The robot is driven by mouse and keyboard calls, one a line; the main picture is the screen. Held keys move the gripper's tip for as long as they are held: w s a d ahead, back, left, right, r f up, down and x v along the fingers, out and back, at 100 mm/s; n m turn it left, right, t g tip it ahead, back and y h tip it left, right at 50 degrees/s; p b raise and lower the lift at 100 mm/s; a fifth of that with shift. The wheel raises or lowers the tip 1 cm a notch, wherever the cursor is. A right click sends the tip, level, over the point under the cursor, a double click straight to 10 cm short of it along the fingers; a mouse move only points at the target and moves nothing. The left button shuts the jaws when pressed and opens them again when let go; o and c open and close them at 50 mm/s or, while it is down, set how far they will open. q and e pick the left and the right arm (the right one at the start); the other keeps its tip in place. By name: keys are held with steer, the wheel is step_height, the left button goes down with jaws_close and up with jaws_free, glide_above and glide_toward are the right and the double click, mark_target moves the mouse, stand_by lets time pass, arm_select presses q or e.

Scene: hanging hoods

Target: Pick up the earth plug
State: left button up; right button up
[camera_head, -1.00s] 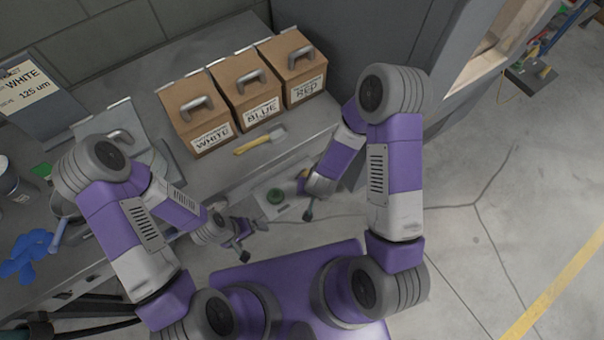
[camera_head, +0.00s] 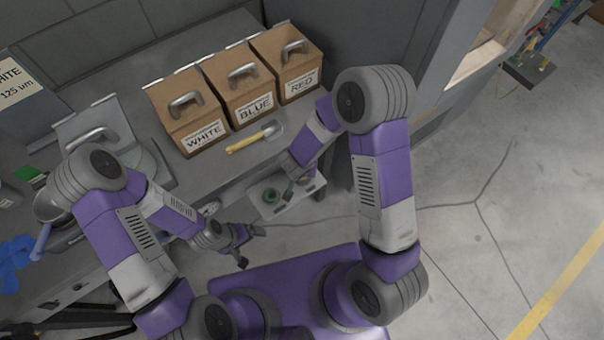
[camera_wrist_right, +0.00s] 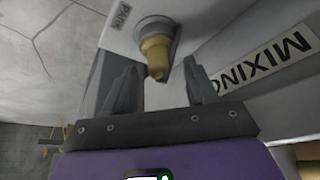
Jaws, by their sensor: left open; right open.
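A brass plug with a grey round collar (camera_wrist_right: 156,52), which looks like the earth plug, sticks out of a pale grey panel beside a PARK label (camera_wrist_right: 126,14) in the right wrist view. My right gripper (camera_wrist_right: 160,88) is open, its two dark fingers on either side below the brass tip, with nothing between them. Whether a finger touches the plug I cannot tell. In the head view the right gripper is small beside the bench front, and I cannot make out the plug there. My left gripper (camera_head: 251,245) is open and empty over the floor, left of centre.
Brown boxes labelled WHITE (camera_head: 192,112), BLUE (camera_head: 240,90) and RED (camera_head: 290,62) stand on the grey bench. A yellow-handled scoop (camera_head: 252,139) lies before them. A MIXING label (camera_wrist_right: 268,58) is right of the plug.

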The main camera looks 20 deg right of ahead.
steer(key=shift+x, duration=1.05)
arm_select(q)
steer(key=shift+f, duration=0.55)
arm_select(e)
steer(key=shift+a+r, duration=0.1)
jaws_close()
arm_select(q)
step_height(320, 180, up, 18)
steer(key=p, duration=1.7)
steer(key=shift+p, duration=0.4)
arm_select(e)
step_height(320, 180, up, 23)
